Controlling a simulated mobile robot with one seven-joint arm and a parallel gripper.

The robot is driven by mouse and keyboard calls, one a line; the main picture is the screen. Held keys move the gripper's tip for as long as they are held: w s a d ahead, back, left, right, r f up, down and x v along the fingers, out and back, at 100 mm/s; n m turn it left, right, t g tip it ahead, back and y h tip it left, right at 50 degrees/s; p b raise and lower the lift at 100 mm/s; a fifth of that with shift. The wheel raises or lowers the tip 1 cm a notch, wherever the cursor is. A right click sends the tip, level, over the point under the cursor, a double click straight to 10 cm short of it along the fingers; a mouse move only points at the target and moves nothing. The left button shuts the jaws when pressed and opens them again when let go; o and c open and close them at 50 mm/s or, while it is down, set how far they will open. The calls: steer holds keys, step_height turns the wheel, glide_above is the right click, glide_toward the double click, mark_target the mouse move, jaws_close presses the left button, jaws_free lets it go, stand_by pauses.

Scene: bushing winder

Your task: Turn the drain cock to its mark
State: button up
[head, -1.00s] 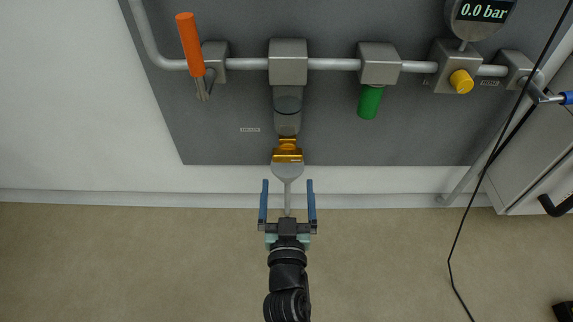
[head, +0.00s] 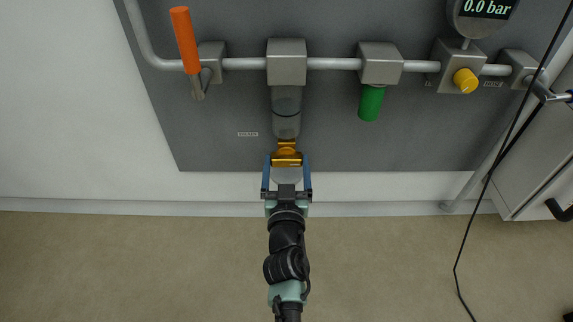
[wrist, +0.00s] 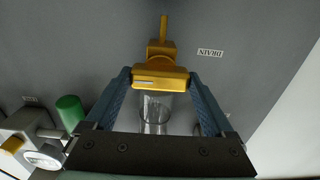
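The drain cock (head: 286,158) is a gold-yellow fitting below the central grey housing. It also shows in the wrist view (wrist: 160,78), with a pale stripe on its wide bar and a narrow stem beyond. My gripper (head: 286,160) is level with the cock, one blue finger on each side of its bar. In the wrist view the fingers (wrist: 160,75) lie close to the bar's two ends; I cannot tell whether they touch it. They are spread wide, not visibly clamped. The DRAIN label (wrist: 210,53) is on the panel beside the cock. I cannot make out a separate mark.
An orange handle (head: 185,40), a green knob (head: 371,102) and a yellow knob (head: 465,80) are along the pipe. A black cable (head: 487,170) hangs at right.

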steer(key=c, duration=0.8)
steer(key=shift+n, duration=0.4)
steer(key=n, duration=0.8)
steer(key=shift+n, duration=0.3)
steer(key=n, duration=0.4)
steer(key=shift+p, duration=0.3)
steer(key=n, duration=0.4)
steer(key=shift+f+n, duration=0.1)
steer(key=shift+n, duration=0.3)
steer(key=o, duration=1.1)
